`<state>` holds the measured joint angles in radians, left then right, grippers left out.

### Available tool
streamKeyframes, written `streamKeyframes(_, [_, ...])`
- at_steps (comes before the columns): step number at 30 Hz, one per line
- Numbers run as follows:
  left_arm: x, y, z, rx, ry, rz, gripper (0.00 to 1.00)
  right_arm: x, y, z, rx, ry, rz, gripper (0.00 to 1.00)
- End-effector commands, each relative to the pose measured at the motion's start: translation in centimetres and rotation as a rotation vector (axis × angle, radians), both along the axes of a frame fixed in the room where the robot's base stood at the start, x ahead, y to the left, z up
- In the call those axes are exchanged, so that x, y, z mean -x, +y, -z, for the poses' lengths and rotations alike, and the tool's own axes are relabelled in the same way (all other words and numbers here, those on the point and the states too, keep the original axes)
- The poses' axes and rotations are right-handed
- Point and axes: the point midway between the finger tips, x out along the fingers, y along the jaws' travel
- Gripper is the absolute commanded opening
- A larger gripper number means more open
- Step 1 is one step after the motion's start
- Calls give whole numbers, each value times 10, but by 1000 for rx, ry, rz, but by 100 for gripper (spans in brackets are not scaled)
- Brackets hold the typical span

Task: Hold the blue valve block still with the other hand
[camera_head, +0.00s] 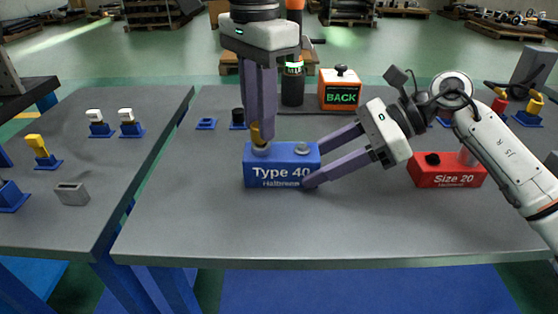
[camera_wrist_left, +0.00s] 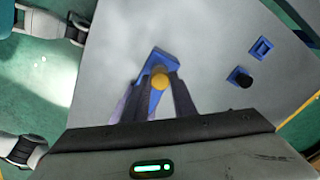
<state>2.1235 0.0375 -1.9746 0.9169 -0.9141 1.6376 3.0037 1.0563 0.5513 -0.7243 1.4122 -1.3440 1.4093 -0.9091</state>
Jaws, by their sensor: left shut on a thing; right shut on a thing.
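The blue valve block (camera_head: 283,172), labelled "Type 40", sits on the grey table (camera_head: 330,235). It also shows in the left wrist view (camera_wrist_left: 163,58), partly hidden by my fingers. My left gripper (camera_head: 260,134) points straight down above the block's left end. It is shut on a yellow part (camera_head: 255,133), which stands at the left opening of the block. The yellow part's round top shows between the fingers in the left wrist view (camera_wrist_left: 159,80). My right gripper (camera_head: 314,166) comes in from the right and is shut on the right end of the blue block, one finger in front, one behind.
A red block (camera_head: 440,172) labelled "Size 20" sits to the right, near my right arm. A black canister (camera_head: 292,86) and an orange "BACK" box (camera_head: 340,93) stand behind. A side table (camera_head: 90,190) at left holds several small parts on blue bases.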

Motion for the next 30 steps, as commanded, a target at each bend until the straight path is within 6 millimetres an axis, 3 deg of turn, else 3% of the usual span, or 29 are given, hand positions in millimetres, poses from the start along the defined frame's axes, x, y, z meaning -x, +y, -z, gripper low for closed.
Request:
streamKeyframes(18, [0, -1, -31, -1, -1, 3, 0, 0, 0, 2, 1, 2, -1, 16])
streamKeyframes(29, [1, -1, -35, -2, 1, 4, 0, 1, 0, 1, 0, 1, -2, 16])
streamKeyframes(30, [1, -1, -35, -2, 1, 4, 0, 1, 0, 1, 0, 1, -2, 48])
